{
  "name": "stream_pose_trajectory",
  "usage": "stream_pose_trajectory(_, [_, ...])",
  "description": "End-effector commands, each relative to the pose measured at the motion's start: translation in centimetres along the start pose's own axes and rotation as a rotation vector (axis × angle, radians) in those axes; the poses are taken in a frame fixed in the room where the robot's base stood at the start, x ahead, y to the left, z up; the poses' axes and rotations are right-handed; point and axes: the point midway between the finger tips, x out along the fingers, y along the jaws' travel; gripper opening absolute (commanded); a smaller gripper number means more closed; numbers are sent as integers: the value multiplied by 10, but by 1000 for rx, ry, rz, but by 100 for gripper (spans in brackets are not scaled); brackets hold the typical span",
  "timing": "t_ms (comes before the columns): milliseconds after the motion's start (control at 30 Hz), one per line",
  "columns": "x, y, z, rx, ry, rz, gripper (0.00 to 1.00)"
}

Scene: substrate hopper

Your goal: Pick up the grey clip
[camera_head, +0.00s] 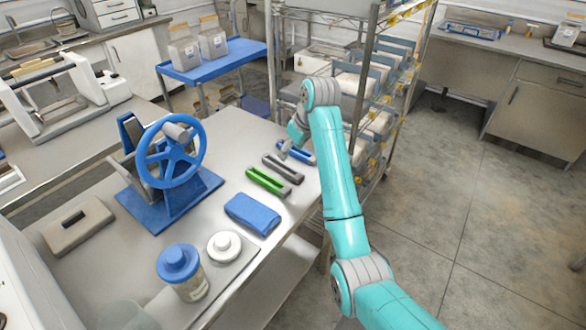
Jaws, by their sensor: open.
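The grey clip (285,170) lies on the light table, between a green clip (268,182) in front of it and a blue clip (300,154) behind it. The three clips lie roughly parallel near the table's right edge. My gripper (284,152) is open and sits just behind the grey clip in the picture, by the left end of the blue clip. It appears empty. I cannot tell its exact height above the clips, and it hides part of the blue clip.
A folded blue cloth (252,214), a white lidded piece (224,245) and a blue-capped jar (181,270) stand nearer on the table. A blue hand-wheel device (170,160) stands left. A wire rack (365,90) rises close behind my arm.

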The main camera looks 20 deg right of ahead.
Motion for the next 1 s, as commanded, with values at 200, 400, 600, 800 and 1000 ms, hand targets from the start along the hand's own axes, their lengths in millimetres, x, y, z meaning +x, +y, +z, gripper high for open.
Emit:
stream_pose_trajectory(200, [14, -1, -3, -40, -30, -41, 64])
stream_pose_trajectory(400, [44, -2, -2, -39, -29, -40, 64])
stream_pose_trajectory(600, [57, -2, -2, -38, -28, -38, 64])
stream_pose_trajectory(800, [79, -1, -3, -37, -29, -38, 64])
stream_pose_trajectory(1000, [103, -1, -4, -38, -27, -37, 64])
